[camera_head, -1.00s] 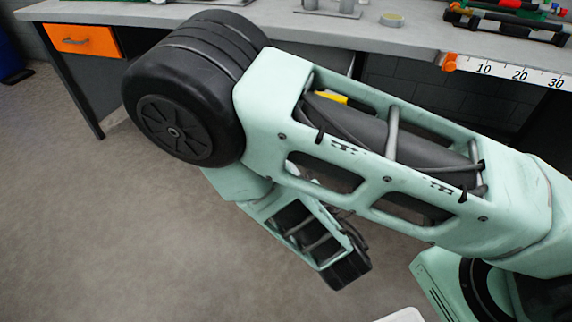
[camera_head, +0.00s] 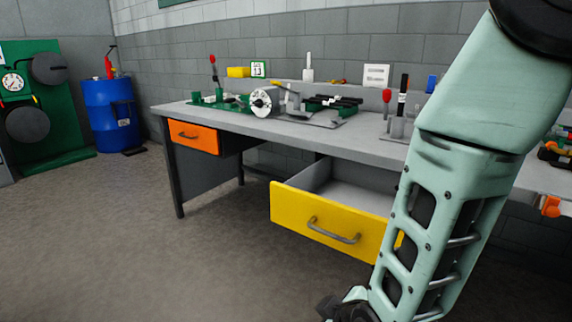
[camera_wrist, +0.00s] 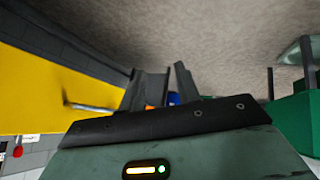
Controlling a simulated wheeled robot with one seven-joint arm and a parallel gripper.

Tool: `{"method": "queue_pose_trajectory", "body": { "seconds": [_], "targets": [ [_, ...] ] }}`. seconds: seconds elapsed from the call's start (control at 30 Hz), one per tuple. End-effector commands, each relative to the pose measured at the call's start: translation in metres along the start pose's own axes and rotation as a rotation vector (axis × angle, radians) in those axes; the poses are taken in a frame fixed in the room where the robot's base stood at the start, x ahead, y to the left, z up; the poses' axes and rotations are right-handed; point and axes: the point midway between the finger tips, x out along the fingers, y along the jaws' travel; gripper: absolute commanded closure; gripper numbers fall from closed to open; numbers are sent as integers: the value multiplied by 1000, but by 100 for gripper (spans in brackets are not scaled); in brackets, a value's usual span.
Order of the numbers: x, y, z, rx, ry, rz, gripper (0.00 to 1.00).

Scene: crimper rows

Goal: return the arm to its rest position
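My arm (camera_head: 440,220) hangs down on the right side of the head view, in front of the workbench. My gripper end shows only as dark parts at the bottom edge of the head view, partly cut off. In the wrist view, the two dark fingers of my gripper (camera_wrist: 171,88) stand apart with a gap between them and nothing held. The yellow drawer (camera_head: 325,220) is pulled out and looks empty inside where visible. It also fills the left of the wrist view (camera_wrist: 50,95), beside my gripper; I cannot tell how close.
The grey workbench (camera_head: 290,130) carries a dial device (camera_head: 264,102), tools and holders. An orange drawer (camera_head: 194,137) is shut at its left end. A blue barrel (camera_head: 112,115) and a green panel (camera_head: 60,135) stand far left. The floor at lower left is clear.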

Motion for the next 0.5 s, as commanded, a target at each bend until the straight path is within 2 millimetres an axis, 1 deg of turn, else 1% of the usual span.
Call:
{"method": "queue_pose_trajectory", "body": {
  "seconds": [0.03,0.17,0.2,0.3,0.37,0.5],
  "targets": [
    [-13,-5,-7,46,-22,-63,68],
    [-52,-22,-10,126,-128,-221,68],
    [-65,-25,-8,141,-167,-258,68],
    [-98,-30,-2,165,-268,-323,68],
    [-117,-30,4,172,-328,-342,68],
    [-154,-25,20,179,-454,-348,68]
  ]
}}
